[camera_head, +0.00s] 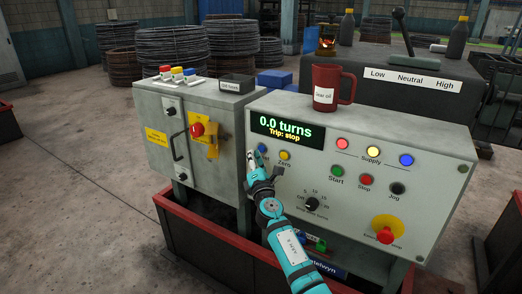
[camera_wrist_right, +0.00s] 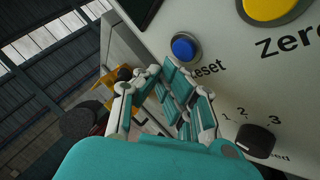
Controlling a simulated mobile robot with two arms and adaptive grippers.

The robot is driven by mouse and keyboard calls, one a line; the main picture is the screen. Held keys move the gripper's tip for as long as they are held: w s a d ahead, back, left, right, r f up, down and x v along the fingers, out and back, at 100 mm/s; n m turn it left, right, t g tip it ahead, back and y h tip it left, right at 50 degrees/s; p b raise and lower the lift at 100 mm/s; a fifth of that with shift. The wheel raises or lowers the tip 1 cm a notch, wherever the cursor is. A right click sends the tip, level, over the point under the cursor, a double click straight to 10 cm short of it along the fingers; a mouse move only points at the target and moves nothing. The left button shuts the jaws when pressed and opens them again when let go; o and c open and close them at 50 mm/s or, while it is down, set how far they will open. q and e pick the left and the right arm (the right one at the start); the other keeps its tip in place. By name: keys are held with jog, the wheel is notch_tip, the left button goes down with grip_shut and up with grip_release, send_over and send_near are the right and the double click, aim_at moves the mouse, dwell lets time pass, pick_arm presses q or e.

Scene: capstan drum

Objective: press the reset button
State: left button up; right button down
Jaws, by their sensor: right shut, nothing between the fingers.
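The blue reset button (camera_head: 262,149) is at the left of the control panel, under the display that reads "0.0 turns" and "Trip: stop". In the right wrist view the reset button (camera_wrist_right: 185,47) is round, in a metal ring, with the label "Reset" partly covered by my fingers. My right gripper (camera_head: 252,157) is shut and empty, just left of and below the button in the head view. In the wrist view my right gripper (camera_wrist_right: 168,84) has its fingertips below the button, near the panel face. I cannot tell whether they touch the panel. My left gripper is not in view.
The yellow zero button (camera_head: 285,155) sits right beside reset. A selector knob (camera_head: 312,205) and an emergency stop (camera_head: 386,229) are lower on the panel. A red mug (camera_head: 332,86) stands on top. A grey cabinet (camera_head: 218,120) stands close on the left.

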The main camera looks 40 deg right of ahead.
dwell(0.5)
jog(key=shift+d, duration=0.15)
jog(key=shift+w+d, duration=0.15)
jog(key=shift+d, duration=0.1)
jog(key=shift+w+d+b, duration=0.1)
jog(key=shift+d+b, duration=0.1)
jog(key=shift+b, duration=0.15)
dwell(0.3)
jog(key=shift+d, duration=0.2)
dwell(0.4)
jog(key=shift+a, duration=0.1)
jog(key=shift+s+a, duration=0.3)
jog(key=shift+a, duration=0.4)
